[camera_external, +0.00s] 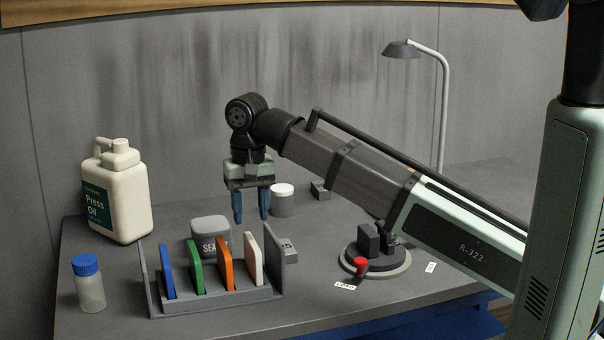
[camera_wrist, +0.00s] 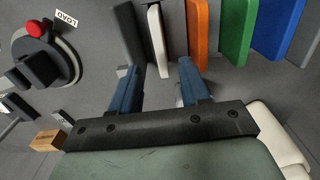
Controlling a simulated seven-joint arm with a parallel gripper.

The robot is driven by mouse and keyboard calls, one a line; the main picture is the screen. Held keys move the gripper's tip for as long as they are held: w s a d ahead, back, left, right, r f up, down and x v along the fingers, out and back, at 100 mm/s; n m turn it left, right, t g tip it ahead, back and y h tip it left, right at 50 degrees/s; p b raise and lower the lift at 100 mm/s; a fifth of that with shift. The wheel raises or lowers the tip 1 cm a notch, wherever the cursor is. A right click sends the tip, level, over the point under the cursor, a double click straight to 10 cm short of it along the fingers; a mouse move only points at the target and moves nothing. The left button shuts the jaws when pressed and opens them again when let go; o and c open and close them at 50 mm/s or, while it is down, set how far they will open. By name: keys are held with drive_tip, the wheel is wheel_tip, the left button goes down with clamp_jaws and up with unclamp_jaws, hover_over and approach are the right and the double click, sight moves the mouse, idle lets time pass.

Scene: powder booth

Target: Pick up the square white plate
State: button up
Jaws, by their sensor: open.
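The square white plate (camera_external: 249,259) stands upright in the right-hand slot of a grey rack (camera_external: 225,303). In the wrist view the white plate (camera_wrist: 157,42) shows edge-on, ahead of the gap between my fingers. My gripper (camera_external: 251,218) is open and empty, pointing down behind and above the rack. Its two blue fingers (camera_wrist: 156,82) also show in the wrist view, apart from the plate. An orange plate (camera_external: 226,264) stands in the slot beside the white one, with green (camera_external: 195,264) and blue (camera_external: 167,271) plates further left.
A grey "SEA…" block (camera_external: 210,229) sits behind the rack. A white-lidded jar (camera_external: 283,202) stands close to my gripper. A Press Oil jug (camera_external: 124,195) and blue-capped bottle (camera_external: 89,288) stand left. A round press with a red knob (camera_external: 361,264) stands right, with a lamp (camera_external: 403,49) behind.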

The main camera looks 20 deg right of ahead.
sight(252, 240)
drive_tip(key=shift+f, duration=4.75)
drive_tip(key=shift+c, duration=0.4)
clamp_jaws()
